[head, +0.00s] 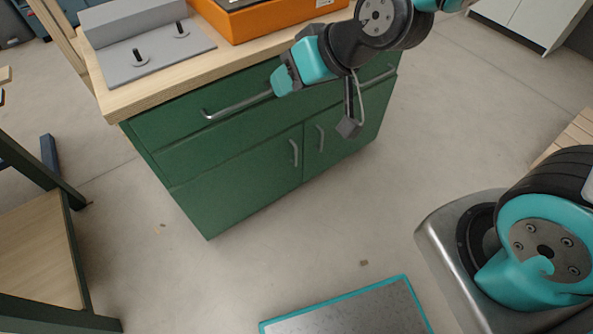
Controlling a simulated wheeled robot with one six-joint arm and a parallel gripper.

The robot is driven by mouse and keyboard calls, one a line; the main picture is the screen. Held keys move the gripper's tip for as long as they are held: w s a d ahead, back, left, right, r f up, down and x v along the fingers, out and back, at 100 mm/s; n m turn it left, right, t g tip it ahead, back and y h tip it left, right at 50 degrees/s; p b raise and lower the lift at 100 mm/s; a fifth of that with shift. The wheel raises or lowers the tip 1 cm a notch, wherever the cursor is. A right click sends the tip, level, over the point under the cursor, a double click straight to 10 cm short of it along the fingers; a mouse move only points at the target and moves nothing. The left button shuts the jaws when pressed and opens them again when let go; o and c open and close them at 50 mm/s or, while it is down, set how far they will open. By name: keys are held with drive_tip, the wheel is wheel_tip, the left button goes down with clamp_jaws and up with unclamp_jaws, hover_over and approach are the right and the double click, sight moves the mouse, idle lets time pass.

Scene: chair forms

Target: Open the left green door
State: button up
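A dark green cabinet (160,145) with a light wooden top stands at the upper middle of the head view. Its left green door (235,185) is closed flush with the front and carries a short vertical metal handle (294,153) near its right edge. The right door (345,130) beside it is also closed, with its own handle (320,138). My gripper (349,127) hangs in front of the cabinet, to the upper right of the door handles. Its fingers are seen edge-on, so their opening is unclear.
A grey fixture (140,45) with black pegs and an orange box (265,20) sit on the cabinet top. A wooden shelf with dark legs (45,245) stands at the left. The floor before the cabinet is open.

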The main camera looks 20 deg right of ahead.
drive_tip(key=w+d+f+m+t+b, duration=0.1)
drive_tip(key=w+f+t+b, duration=0.1)
drive_tip(key=f+b, duration=0.5)
drive_tip(key=w+d+f+t+b, duration=0.1)
drive_tip(key=w+f+b, duration=0.2)
drive_tip(key=f, duration=0.7)
drive_tip(key=m+t+h+b, duration=0.1)
drive_tip(key=t+h+b, duration=0.55)
drive_tip(key=b, duration=1.65)
approach(296, 154)
wheel_tip(296, 154, down, 2)
drive_tip(key=d+t+y, duration=0.1)
drive_tip(key=t+y, duration=0.1)
drive_tip(key=y, duration=0.1)
drive_tip(key=shift+h, duration=0.25)
drive_tip(key=shift+w+a+p, duration=0.2)
drive_tip(key=shift+w, duration=2.4)
drive_tip(key=shift+w+a+p, duration=0.15)
drive_tip(key=shift+w+a, duration=0.05)
drive_tip(key=shift+w, duration=2.4)
drive_tip(key=shift+c, duration=0.2)
clamp_jaws()
